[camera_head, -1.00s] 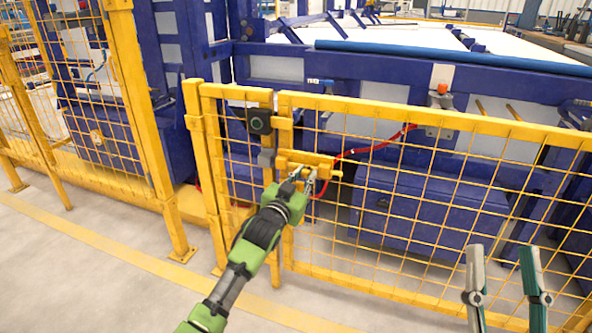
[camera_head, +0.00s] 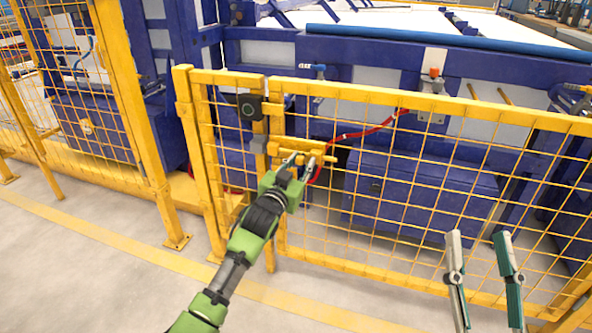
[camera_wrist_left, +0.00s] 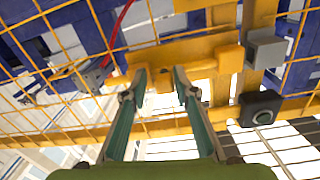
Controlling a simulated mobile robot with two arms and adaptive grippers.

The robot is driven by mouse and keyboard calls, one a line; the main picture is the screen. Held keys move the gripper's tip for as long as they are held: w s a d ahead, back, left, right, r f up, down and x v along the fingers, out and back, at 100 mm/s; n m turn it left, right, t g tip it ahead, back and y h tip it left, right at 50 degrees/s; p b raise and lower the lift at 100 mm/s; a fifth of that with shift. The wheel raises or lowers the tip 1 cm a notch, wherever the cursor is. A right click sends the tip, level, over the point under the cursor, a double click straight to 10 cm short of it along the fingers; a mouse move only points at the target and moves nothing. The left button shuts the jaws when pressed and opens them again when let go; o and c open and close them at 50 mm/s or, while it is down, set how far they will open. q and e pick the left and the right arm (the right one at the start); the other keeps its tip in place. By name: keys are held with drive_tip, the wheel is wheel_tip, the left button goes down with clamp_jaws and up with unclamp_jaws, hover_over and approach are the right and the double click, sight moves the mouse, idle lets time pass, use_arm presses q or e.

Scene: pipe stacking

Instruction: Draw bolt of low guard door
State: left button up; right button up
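The low guard door (camera_head: 420,111) is a yellow frame with yellow mesh and stands upright against its yellow post (camera_head: 200,150). Its yellow bolt (camera_head: 300,145) lies across the door's upper left edge and also shows in the left wrist view (camera_wrist_left: 190,50). My left gripper (camera_head: 299,163) is just in front of the bolt. In the left wrist view its two fingers (camera_wrist_left: 160,75) stand apart, with a small yellow part of the bolt between the tips; contact cannot be told. My right gripper (camera_head: 478,236) is open and empty, in front of the mesh at lower right.
A red cable (camera_head: 365,133) runs behind the mesh. Blue machinery (camera_head: 420,190) stands behind the door. A taller yellow fence (camera_head: 130,110) stands at left. The floor in front is clear.

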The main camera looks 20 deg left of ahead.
use_arm(q)
drive_tip(key=s, duration=1.1)
drive_tip(key=shift+s+a, duration=0.2)
drive_tip(key=shift+s, duration=0.2)
